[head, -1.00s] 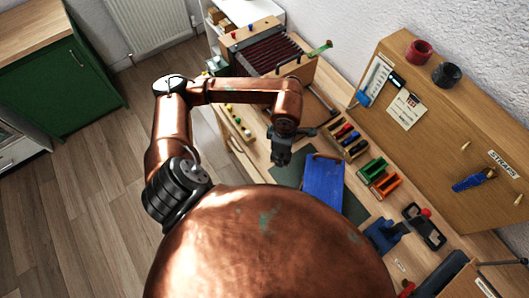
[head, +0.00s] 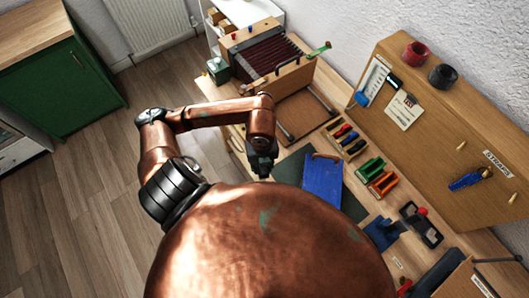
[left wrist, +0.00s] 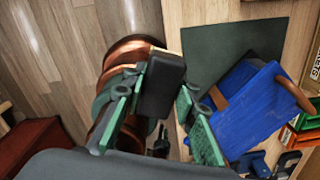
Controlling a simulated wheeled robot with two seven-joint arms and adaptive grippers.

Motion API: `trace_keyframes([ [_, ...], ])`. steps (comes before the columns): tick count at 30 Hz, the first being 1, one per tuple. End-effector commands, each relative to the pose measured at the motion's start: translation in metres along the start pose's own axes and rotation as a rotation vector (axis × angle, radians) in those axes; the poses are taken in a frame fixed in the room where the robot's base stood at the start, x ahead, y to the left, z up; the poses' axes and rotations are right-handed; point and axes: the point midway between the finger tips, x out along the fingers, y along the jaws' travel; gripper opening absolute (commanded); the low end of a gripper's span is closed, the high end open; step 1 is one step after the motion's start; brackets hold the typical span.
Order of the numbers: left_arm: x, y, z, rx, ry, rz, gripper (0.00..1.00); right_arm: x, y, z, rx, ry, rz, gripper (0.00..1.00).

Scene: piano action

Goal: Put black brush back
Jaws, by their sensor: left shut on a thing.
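My left gripper (head: 262,163) is above the front edge of the workbench, left of the blue case. In the left wrist view its green-padded fingers (left wrist: 163,118) stand on either side of a black block with a pale wooden edge, which I take to be the black brush (left wrist: 163,85). The gripper is shut on it; the exact contact is hard to see. In the head view the brush cannot be told apart from the dark gripper. My right gripper is not in view.
A blue case (head: 323,181) with a brown strip lies on a dark green mat (head: 352,205). A wooden rack (head: 346,140) of coloured handles and green and orange trays (head: 378,178) stand behind. A wooden board (head: 440,140) rises at the right. An open bellows box (head: 268,60) is at the back.

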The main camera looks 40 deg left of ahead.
Motion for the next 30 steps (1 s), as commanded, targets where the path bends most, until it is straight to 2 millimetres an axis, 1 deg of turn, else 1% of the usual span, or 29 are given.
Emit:
trace_keyframes([
  [3,0.000,0.008,-0.002,-0.186,-0.004,0.002,0.04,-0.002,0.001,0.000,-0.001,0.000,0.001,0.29],
  [6,0.001,0.012,-0.003,-0.303,-0.006,0.002,0.04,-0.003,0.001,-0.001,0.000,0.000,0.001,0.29],
  [10,0.001,0.015,-0.002,-0.387,-0.009,0.002,0.04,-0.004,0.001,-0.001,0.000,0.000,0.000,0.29],
  [13,0.004,0.013,0.006,-0.414,-0.011,0.003,0.04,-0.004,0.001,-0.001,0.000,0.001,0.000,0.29],
  [17,0.015,0.005,0.030,-0.418,-0.011,0.004,0.04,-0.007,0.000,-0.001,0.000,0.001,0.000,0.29],
  [24,0.039,-0.015,0.084,-0.415,-0.010,0.003,0.04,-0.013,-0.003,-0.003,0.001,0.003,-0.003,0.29],
  [27,0.059,-0.020,0.098,-0.414,-0.007,0.004,0.04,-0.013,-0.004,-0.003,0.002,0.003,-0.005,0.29],
  [30,0.076,-0.024,0.111,-0.413,-0.009,0.003,0.04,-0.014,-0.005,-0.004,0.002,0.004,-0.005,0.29],
])
